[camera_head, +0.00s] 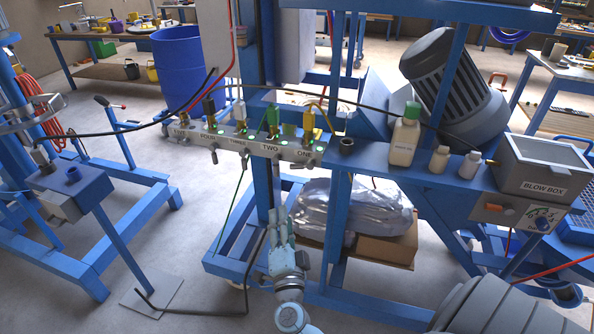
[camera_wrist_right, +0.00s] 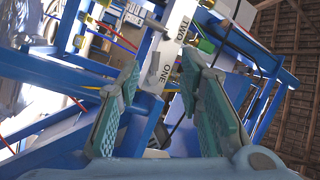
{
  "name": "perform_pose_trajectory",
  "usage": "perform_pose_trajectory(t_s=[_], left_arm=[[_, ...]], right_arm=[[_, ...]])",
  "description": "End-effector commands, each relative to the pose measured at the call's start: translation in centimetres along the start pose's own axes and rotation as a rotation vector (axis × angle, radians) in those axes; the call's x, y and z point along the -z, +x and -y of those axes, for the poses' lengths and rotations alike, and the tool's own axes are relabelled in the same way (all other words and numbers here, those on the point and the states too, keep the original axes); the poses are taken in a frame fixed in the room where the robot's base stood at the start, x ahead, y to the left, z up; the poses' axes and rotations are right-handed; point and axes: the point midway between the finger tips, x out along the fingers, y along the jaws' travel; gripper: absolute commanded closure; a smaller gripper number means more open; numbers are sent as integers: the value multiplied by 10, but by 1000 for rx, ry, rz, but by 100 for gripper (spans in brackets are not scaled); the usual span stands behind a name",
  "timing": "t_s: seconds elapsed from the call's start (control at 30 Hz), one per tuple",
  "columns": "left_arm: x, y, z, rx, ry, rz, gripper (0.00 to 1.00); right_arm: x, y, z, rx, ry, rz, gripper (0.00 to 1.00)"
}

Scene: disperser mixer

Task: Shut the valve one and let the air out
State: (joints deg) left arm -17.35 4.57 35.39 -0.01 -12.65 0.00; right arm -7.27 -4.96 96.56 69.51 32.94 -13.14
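The grey valve manifold (camera_head: 262,149) hangs on the blue frame, with labels running down to TWO and ONE at its right end. Valve one is the right-end station by the ONE label (camera_head: 304,154), with a yellow-topped fitting (camera_head: 308,121) above it. My left gripper is not in view.
Blue frame posts and bars surround the manifold. Bottles (camera_head: 404,140) stand on the shelf to the right, near the blow box (camera_head: 548,168). A plastic-wrapped bundle (camera_head: 345,215) lies right of my right gripper. Black and green hoses hang near it.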

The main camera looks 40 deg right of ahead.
Motion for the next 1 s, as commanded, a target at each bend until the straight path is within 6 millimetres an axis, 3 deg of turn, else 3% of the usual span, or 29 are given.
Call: perform_pose_trajectory(t_s=[0.03,0.1,0.27,0.5,0.6,0.8,1.0], left_arm=[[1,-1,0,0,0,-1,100],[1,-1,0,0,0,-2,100],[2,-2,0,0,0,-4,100],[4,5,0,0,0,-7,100],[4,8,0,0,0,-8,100],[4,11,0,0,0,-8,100],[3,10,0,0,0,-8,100]], right_arm=[[17,5,6,-28,77,-75,67],[29,11,5,-56,129,-128,67],[34,41,3,-59,133,-135,67],[41,110,-4,-59,130,-134,67],[43,131,-6,-60,131,-132,67],[46,148,-7,-62,131,-131,67],[46,149,-7,-62,131,-131,67]])
